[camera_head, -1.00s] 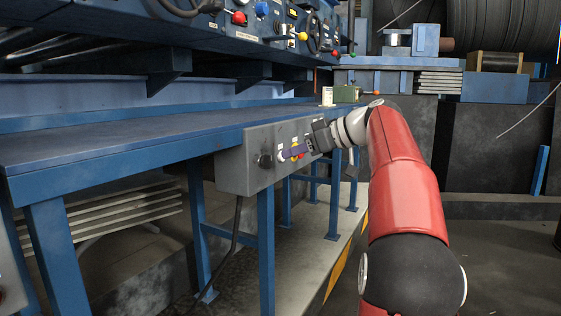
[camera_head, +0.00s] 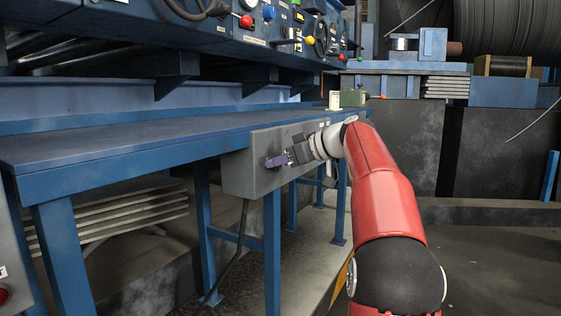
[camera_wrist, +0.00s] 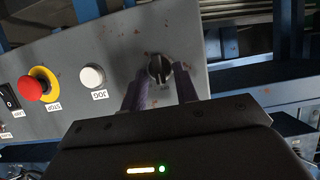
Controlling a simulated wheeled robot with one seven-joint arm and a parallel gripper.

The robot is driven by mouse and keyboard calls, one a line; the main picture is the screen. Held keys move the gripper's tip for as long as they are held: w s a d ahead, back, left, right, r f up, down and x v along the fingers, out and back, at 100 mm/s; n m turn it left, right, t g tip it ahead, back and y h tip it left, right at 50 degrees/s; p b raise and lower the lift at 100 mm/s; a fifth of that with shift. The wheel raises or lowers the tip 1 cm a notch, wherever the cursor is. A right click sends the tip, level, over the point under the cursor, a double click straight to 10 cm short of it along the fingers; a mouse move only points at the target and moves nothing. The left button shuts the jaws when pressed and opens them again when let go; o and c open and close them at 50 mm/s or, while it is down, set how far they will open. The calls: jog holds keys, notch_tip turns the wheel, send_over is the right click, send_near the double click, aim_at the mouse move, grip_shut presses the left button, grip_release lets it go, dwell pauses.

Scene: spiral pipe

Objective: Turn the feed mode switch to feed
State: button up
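The feed mode switch appears as a black rotary knob (camera_wrist: 159,68) with a light pointer mark, on the grey control box (camera_wrist: 115,35) in the wrist view. Its label cannot be seen. My gripper (camera_wrist: 162,78) is open, with one purple finger on each side of the knob and gaps between. Whether the fingertips reach around the knob's sides or stop short is hard to tell. In the head view, my gripper (camera_head: 276,161) is at the near end of the control box (camera_head: 240,178) under the bench edge, and its fingers mostly hide the knob.
Beside the knob are a white JOG button (camera_wrist: 92,76), a red STOP button (camera_wrist: 34,88) with a yellow collar, and a black rocker switch (camera_wrist: 9,96). The blue bench (camera_head: 110,150) lies above the box. A cable (camera_head: 238,250) hangs below. Open floor lies to the right.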

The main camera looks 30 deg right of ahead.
jog(key=c, duration=0.5)
jog(key=shift+c, duration=0.2)
jog(key=shift+r+p, duration=0.1)
jog(key=shift+p, duration=0.3)
jog(key=shift+w+d+f+m+g+y+p, duration=0.2)
jog(key=shift+m+y+p, duration=0.55)
jog(key=shift+m+p, duration=0.55)
jog(key=shift+d+m+g+y+p, duration=0.15)
jog(key=shift+m+g+y+p, duration=0.2)
jog(key=shift+m+y+p, duration=0.65)
jog(key=shift+w+d+f+m+g+y+p, duration=0.2)
jog(key=shift+m+y+p, duration=0.25)
jog(key=shift+m+p, duration=1.1)
jog(key=shift+s+n+p, duration=0.1)
jog(key=shift+n+p, duration=0.25)
jog(key=shift+p, duration=0.05)
jog(key=o, duration=0.6)
